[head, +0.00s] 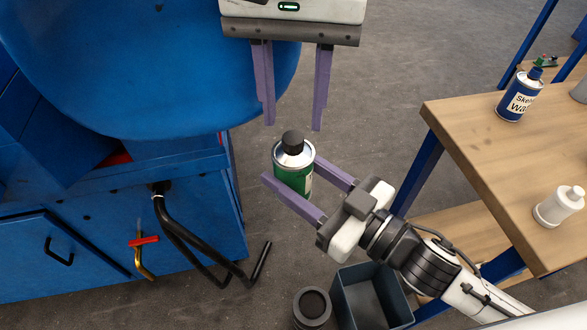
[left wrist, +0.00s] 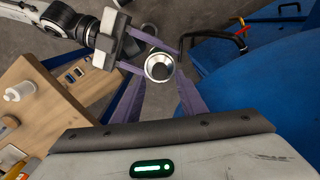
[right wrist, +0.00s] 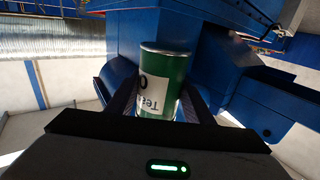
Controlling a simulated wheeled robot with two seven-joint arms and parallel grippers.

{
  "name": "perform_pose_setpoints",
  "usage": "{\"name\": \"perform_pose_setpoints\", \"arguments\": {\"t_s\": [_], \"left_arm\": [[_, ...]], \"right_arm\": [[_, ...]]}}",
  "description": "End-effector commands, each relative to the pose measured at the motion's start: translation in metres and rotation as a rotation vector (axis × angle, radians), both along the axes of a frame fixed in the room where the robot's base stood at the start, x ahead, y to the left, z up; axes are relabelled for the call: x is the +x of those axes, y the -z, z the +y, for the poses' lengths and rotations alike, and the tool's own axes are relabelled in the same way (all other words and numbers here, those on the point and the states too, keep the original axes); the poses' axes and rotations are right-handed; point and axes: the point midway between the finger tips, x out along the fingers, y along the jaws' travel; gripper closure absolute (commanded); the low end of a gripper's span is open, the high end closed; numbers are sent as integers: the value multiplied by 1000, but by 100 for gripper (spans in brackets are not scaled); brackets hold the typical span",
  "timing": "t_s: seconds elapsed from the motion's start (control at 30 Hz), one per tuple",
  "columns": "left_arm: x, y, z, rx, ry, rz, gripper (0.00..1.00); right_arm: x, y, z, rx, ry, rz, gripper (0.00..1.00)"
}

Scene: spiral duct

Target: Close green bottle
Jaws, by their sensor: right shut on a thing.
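The green bottle (head: 295,179) has a silver top and a black cap (head: 292,141) on it. My right gripper (head: 293,168) is shut on the bottle's body and holds it upright in the air. The green bottle also shows between the fingers in the right wrist view (right wrist: 163,80), its label upside down. My left gripper (head: 292,126) is open and empty, pointing down just above the cap. In the left wrist view the bottle's silver top (left wrist: 159,66) lies between the open fingers. I cannot tell how tightly the cap sits.
A wooden table (head: 465,150) at the right bears a blue bottle (head: 519,96) and a white bottle (head: 560,206). A grey bin (head: 372,297) and a dark round container (head: 312,307) stand below. A large blue machine (head: 130,60) with black pipes fills the left.

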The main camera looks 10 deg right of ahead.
Motion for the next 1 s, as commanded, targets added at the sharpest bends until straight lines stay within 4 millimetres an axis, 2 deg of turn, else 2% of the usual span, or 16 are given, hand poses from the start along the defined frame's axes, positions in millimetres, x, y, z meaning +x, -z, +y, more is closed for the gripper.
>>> {"name": "perform_pose_setpoints", "arguments": {"t_s": [0.1,0.3,0.63,0.87,1.0], "left_arm": [[0,18,1,2,0,2,62],[0,35,0,0,0,0,62],[0,37,0,0,0,0,62],[0,37,0,0,0,0,100],[0,37,0,0,5,0,100]], "right_arm": [[0,-1,0,1,-1,-3,100],[0,-1,0,2,-1,-2,100],[0,-1,0,2,-1,-2,100],[0,-1,0,1,-1,-3,100],[0,-1,0,2,-1,-2,100]]}}
